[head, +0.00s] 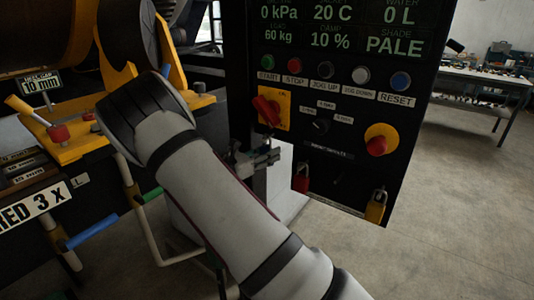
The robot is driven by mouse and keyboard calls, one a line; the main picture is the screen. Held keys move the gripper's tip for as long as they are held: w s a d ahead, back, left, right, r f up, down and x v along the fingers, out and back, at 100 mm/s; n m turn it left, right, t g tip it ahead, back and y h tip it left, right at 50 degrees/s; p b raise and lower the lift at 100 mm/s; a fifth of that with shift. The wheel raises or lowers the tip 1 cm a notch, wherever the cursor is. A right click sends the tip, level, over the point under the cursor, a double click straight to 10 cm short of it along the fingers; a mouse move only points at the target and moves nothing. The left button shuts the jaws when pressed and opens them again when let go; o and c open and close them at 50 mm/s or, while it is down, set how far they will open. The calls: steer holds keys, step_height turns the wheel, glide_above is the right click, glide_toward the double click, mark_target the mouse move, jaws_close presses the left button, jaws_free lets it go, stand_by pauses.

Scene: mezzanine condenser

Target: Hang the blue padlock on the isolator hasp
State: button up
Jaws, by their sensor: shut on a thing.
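The isolator (267,108) is a red rotary handle on a yellow plate, on the left side of the black control panel. My gripper (272,157) is below it, at the panel's lower left edge, seen small and dark beyond my white arm. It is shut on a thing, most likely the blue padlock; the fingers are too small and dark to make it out. No blue padlock shows clearly anywhere. The hasp cannot be told apart from the isolator plate. A red padlock (300,180) and a yellow padlock (376,208) hang low on the panel, with a gap between them.
The control panel (345,190) carries push buttons and a red emergency stop (377,146) on yellow. Yellow machinery (70,145) with levers crowds the left. A workbench (485,80) stands far right. The floor between panel and bench is clear.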

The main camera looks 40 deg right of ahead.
steer(key=o, duration=1.3)
steer(key=shift+a, duration=0.15)
steer(key=a, duration=0.7)
steer(key=s+a, duration=0.1)
steer(key=a, duration=0.3)
steer(key=shift+a, duration=0.35)
steer(key=s+r+m+g+y, duration=0.25)
steer(key=s+m+y, duration=0.2)
steer(key=s, duration=0.25)
steer(key=s+r+m+g+y, duration=0.1)
steer(key=s+r+m+y, duration=0.35)
steer(key=s, duration=0.25)
steer(key=s+a+r+m+t+y, duration=0.2)
steer(key=s+a+m+y, duration=0.1)
steer(key=s, duration=0.3)
steer(key=s+a+r+m+t+y, duration=0.3)
steer(key=s+a, duration=0.2)
steer(key=s+a+r+m+t+y, duration=0.2)
steer(key=s+a+m+y, duration=0.1)
steer(key=s, duration=0.3)
steer(key=shift+s+a+r+m, duration=0.35)
steer(key=shift+a+r+m, duration=0.05)
steer(key=shift+a+m, duration=0.1)
